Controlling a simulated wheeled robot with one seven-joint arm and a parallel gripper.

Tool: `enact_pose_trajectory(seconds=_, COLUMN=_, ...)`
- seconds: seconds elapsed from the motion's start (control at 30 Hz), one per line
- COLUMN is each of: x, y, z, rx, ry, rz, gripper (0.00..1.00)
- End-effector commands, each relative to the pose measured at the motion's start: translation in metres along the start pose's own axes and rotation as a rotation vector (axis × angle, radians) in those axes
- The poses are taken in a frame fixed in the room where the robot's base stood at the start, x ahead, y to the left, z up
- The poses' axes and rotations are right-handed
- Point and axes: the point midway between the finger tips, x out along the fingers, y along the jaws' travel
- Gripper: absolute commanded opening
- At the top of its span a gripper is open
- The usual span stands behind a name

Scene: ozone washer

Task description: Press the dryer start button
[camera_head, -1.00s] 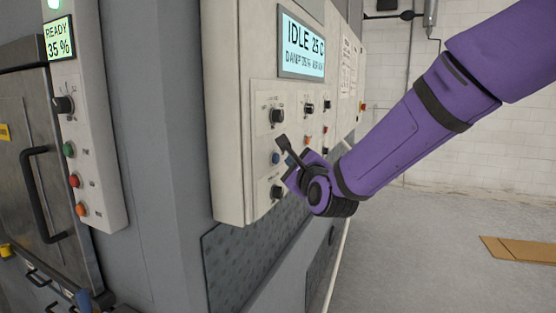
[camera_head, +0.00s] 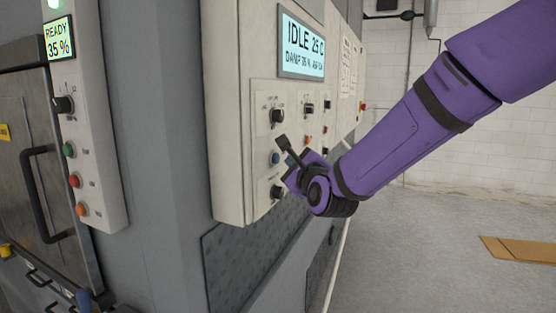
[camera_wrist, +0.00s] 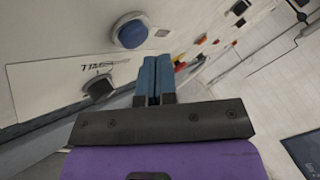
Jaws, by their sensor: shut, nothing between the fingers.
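The dryer panel (camera_head: 230,120) is a white box whose screen (camera_head: 303,48) reads IDLE 25 C. A round blue button (camera_head: 275,159) sits between two black knobs on its left column; it also shows large in the wrist view (camera_wrist: 130,32). No readable label confirms which button is start. My gripper (camera_wrist: 153,70) is shut and empty, its blue fingers side by side. In the wrist view the fingertips lie below and right of the blue button, apart from it in the picture. The gap in depth is unclear. In the head view my wrist partly covers the panel's lower right.
A black knob (camera_wrist: 98,87) marked with a partly readable "TIM" label is left of the fingers. An orange button (camera_head: 306,141) and other controls sit further right. A left panel (camera_head: 95,130) has green, red and orange buttons. Floor to the right is mostly clear, with cardboard (camera_head: 520,250).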

Motion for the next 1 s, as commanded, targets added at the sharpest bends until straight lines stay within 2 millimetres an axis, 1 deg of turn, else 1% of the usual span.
enact_pose_trajectory(seconds=0.47, x=0.0059, y=0.0041, z=0.0047, rx=0.0, ry=-0.001, rz=0.0, gripper=0.0)
enact_pose_trajectory(seconds=1.0, x=0.0071, y=0.0051, z=0.0053, rx=0.0, ry=0.0, rz=0.0, gripper=0.0)
